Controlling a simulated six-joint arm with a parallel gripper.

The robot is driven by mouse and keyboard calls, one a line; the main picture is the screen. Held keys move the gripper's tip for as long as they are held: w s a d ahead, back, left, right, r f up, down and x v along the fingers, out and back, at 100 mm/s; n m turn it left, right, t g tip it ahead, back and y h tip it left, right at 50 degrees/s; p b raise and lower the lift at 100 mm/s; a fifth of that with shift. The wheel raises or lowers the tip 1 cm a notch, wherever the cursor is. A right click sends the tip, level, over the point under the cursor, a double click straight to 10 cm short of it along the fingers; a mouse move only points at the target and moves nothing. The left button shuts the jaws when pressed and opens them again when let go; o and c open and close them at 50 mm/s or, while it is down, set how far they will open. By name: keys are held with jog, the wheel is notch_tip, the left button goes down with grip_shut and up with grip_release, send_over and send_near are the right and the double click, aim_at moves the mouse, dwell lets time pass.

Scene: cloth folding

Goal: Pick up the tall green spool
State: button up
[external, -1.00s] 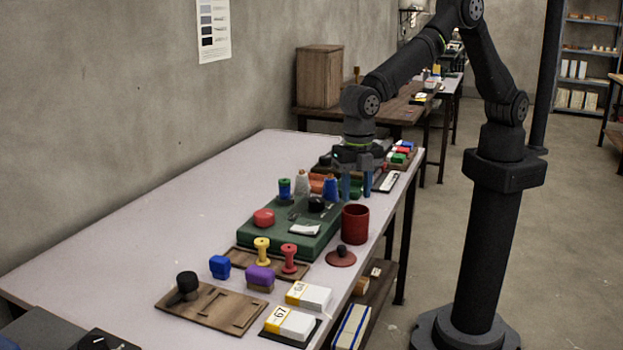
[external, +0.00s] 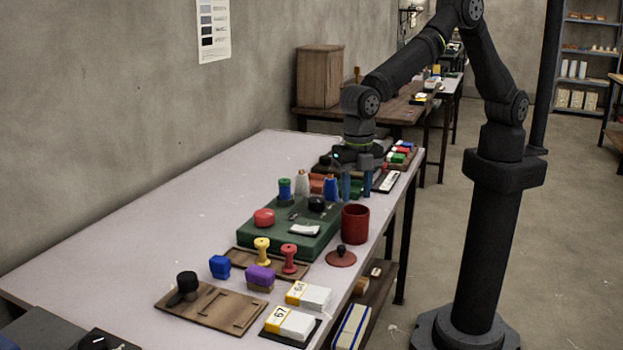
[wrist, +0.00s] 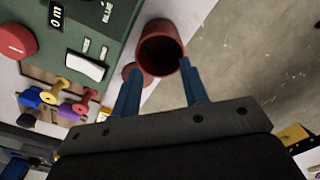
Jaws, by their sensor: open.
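A small upright spool with a green top and a blue middle (external: 285,187) stands at the back left of the green box (external: 262,232) in the external view; it is the only spool showing green. The green-topped spool is not visible in the wrist view. My gripper (external: 356,194) is open and empty, fingers pointing down, to the right of the spools and behind the red cup. In the wrist view my gripper (wrist: 160,66) shows the red cup beyond its fingers.
The red cup (external: 355,224) stands right of the green box, with a red lid (external: 341,257) in front. The table's left side (external: 160,220) is clear.

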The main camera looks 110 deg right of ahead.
jog(key=shift+o, duration=1.4)
jog(key=n+t+h, duration=0.2)
jog(key=n+t, duration=0.2)
jog(key=n, duration=0.8)
send_near(286, 180)
jog(key=x, duration=1.1)
jog(key=shift+a, duration=0.1)
jog(key=shift+c, duration=0.5)
jog(key=c, duration=1)
